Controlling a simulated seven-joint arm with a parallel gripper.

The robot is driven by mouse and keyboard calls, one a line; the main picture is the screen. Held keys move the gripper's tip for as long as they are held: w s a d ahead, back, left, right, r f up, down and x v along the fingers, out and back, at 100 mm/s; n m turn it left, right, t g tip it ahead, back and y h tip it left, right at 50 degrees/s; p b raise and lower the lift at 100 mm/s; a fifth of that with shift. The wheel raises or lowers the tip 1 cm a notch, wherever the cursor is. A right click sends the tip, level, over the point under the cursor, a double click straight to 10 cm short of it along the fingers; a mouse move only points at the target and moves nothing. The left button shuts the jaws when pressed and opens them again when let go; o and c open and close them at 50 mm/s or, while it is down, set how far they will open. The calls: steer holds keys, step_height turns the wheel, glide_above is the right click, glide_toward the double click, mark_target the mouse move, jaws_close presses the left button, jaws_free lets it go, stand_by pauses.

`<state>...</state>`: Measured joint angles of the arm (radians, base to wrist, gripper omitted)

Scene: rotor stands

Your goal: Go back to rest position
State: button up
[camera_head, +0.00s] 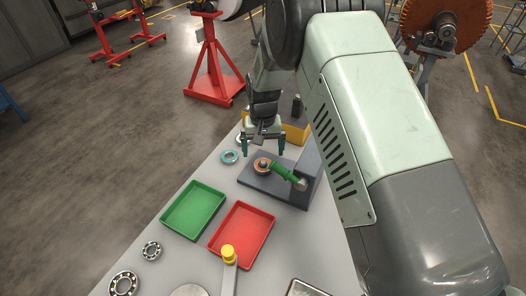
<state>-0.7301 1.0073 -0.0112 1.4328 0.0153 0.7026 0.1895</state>
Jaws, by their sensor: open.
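My gripper (263,149) hangs over the far part of the table, fingers pointing down, open and empty. Just below and in front of it is a dark grey fixture (287,192) with an upright plate on its right side. On the fixture sit an orange ring-shaped part (262,165) and a green cylinder (284,172) that slants down to the right. My gripper looks to be above the back edge of the fixture; the exact height cannot be told. My arm hides part of the table's right side.
A teal ring (229,156) lies left of the fixture. A green tray (194,212) and a red tray (242,236) sit nearer. A yellow-topped part (229,253) stands in front. Two bearings (151,250) (124,284) lie front left. A yellow block (295,133) is behind the fixture.

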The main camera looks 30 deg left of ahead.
steer(key=shift+r, duration=1.6)
steer(key=shift+r, duration=0.1)
steer(key=d+r+m+t+y, duration=0.1)
steer(key=d+r, duration=0.8)
steer(key=r, duration=0.3)
steer(key=d+r+m+t, duration=0.1)
steer(key=d+r, duration=0.8)
steer(key=r, duration=0.3)
steer(key=s+d+r+m+t, duration=0.2)
steer(key=s+d+r, duration=0.6)
steer(key=s+d, duration=0.4)
steer(key=s+d+m+t+h, duration=0.1)
steer(key=s+d, duration=0.6)
steer(key=s, duration=0.3)
steer(key=shift+s+r+m+t, duration=0.15)
steer(key=shift+s+m+t, duration=0.05)
steer(key=shift+m+t, duration=0.1)
